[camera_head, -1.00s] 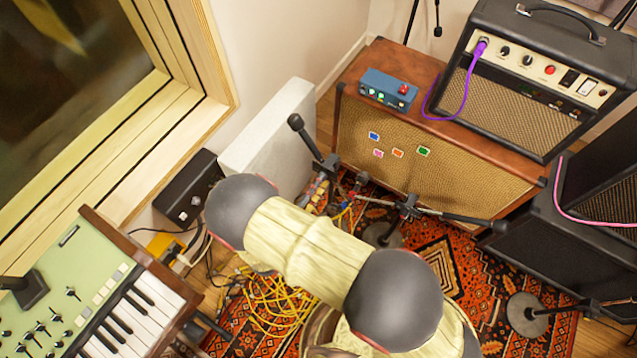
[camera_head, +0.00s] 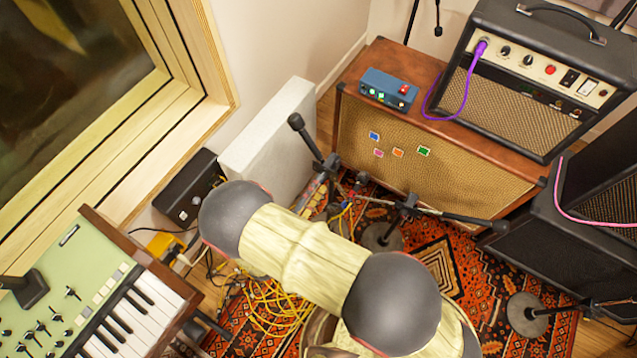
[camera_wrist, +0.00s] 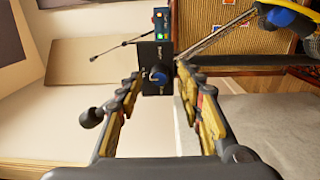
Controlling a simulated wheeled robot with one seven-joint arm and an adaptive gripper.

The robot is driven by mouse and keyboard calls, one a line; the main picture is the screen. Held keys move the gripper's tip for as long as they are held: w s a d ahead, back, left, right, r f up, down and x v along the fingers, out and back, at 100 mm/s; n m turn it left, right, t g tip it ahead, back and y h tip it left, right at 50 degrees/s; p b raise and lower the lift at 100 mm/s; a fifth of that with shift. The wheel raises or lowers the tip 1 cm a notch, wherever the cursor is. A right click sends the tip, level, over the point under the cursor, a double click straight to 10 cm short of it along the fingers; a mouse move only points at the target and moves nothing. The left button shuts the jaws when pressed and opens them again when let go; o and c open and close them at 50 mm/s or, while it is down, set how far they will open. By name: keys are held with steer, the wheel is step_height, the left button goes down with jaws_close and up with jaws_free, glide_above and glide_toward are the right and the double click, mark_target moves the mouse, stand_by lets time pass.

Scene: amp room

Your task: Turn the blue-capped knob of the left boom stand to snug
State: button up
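In the wrist view, a blue-capped knob (camera_wrist: 158,75) sits on a black block with small pale markings. The block shows between and beyond my fingertips. My gripper (camera_wrist: 158,88) is open, its two yellowish fingers left and right of the block with nothing held; I cannot tell whether they touch it.
A second boom stand (camera_head: 408,207) stands close to the right. A wooden speaker cabinet (camera_head: 440,150) is behind both, bearing a blue pedal (camera_head: 388,90) and an amp (camera_head: 540,70). A white panel (camera_head: 268,140) stands left. Yellow cables (camera_head: 265,305) lie on the rug.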

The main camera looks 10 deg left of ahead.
steer(key=v, duration=0.6)
stand_by(0.6)
